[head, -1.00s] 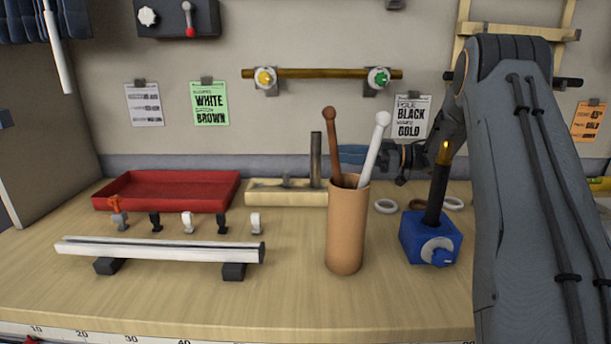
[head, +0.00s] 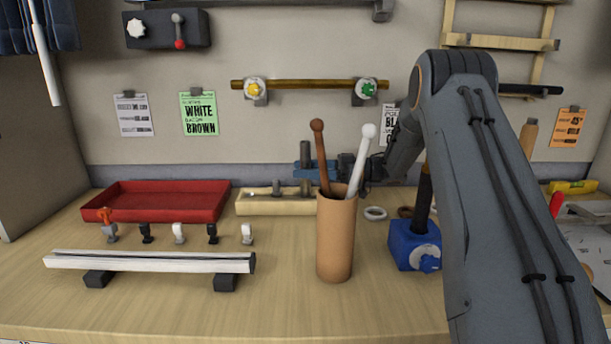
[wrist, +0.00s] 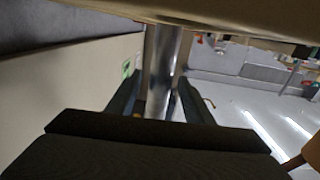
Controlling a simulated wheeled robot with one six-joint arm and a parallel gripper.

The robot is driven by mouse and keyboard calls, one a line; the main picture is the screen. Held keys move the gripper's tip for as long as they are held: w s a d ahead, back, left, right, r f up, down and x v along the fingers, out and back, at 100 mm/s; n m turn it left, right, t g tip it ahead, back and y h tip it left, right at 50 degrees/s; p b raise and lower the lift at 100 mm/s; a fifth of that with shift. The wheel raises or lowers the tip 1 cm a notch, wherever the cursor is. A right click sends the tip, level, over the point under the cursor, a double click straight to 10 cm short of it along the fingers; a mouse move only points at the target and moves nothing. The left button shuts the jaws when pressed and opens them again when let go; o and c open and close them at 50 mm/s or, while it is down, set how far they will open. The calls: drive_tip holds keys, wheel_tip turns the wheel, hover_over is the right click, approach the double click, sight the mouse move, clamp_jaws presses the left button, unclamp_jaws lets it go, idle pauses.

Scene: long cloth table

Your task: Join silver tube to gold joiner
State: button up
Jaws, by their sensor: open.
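The silver tube (head: 306,152) stands upright in the cream rack (head: 262,205), looking dark grey in the head view. My gripper (head: 306,170) is at the tube, its blue fingers level with the tube's upper part. In the wrist view the shiny tube (wrist: 163,60) runs between the two fingers (wrist: 155,98), which are open around it. Whether either finger touches it is unclear. A black pole (head: 423,200) stands in a blue clamp block (head: 405,245). The gold joiner at its top is mostly hidden by my arm.
A tan cup (head: 336,240) holding a brown and a white stick stands in front of my gripper. A red tray (head: 160,205) is left of the rack. Several small clips and a white rail (head: 150,262) lie nearer. Rings (head: 375,213) lie right of the cup.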

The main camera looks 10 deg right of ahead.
clamp_jaws()
drive_tip(key=shift+r, duration=0.1)
